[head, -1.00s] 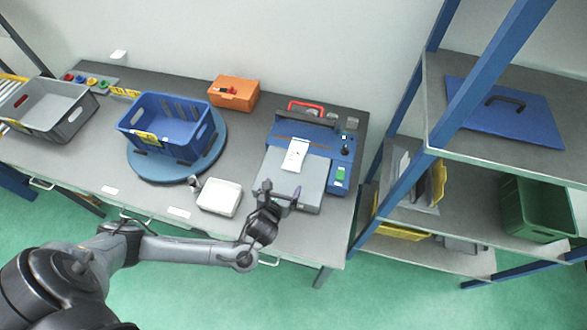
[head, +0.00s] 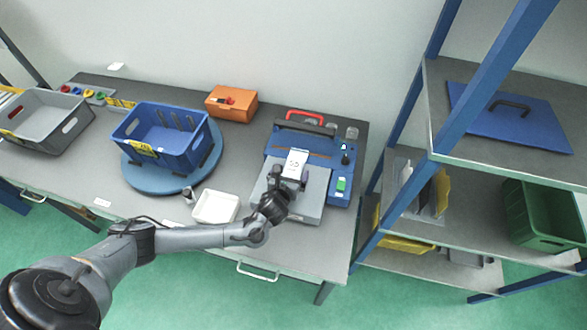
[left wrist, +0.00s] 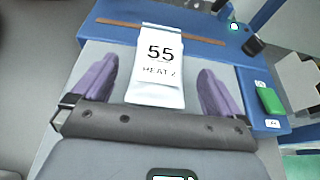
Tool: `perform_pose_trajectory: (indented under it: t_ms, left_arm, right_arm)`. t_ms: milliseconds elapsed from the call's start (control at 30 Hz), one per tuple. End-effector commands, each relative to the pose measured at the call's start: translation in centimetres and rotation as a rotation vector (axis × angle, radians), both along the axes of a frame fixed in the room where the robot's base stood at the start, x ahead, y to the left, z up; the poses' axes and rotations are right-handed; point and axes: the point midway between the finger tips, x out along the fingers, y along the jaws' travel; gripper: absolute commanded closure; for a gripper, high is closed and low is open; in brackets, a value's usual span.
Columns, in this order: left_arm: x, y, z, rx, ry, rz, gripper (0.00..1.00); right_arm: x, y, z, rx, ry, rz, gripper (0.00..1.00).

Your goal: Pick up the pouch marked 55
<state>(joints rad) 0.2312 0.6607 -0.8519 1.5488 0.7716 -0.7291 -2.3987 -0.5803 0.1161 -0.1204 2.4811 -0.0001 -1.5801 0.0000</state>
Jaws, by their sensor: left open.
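The white pouch marked 55 (left wrist: 159,62) lies on the grey plate of the blue sealing machine (head: 335,158). It also shows in the head view (head: 296,162), just beyond my left gripper (head: 290,180). In the left wrist view, my left gripper (left wrist: 157,85) is open, with one purple finger on each side of the pouch's lower part. I see a gap between each finger and the pouch. I cannot tell how high the fingertips are above the plate. My right gripper does not show.
A white tray (head: 216,207) lies left of the machine. A blue crate (head: 178,160) stands on a round blue turntable (head: 133,172). An orange box (head: 232,102) sits at the back. A blue-framed shelf (head: 411,180) rises right of the bench.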

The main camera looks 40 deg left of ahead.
Motion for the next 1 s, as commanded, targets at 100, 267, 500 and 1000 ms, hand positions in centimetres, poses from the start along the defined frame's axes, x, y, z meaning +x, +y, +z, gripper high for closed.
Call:
perform_pose_trajectory:
  t_ms: [100, 267, 500, 1000]
  left_arm:
    - [1.3, 0.6, -0.6, -0.001, 0.0, 0.0, 0.0]
    - [2.2, 1.1, -1.0, 0.0, 0.001, 0.0, 0.0]
    - [2.3, 1.1, -1.0, -0.001, 0.001, -0.001, 0.0]
    - [2.3, 1.1, -1.0, 0.0, 0.0, -0.001, 0.59]
  right_arm:
    - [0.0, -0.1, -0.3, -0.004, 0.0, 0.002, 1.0]
    - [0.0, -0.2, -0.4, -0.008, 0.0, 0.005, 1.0]
    - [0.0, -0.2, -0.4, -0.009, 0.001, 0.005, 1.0]
    - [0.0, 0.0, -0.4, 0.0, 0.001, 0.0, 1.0]
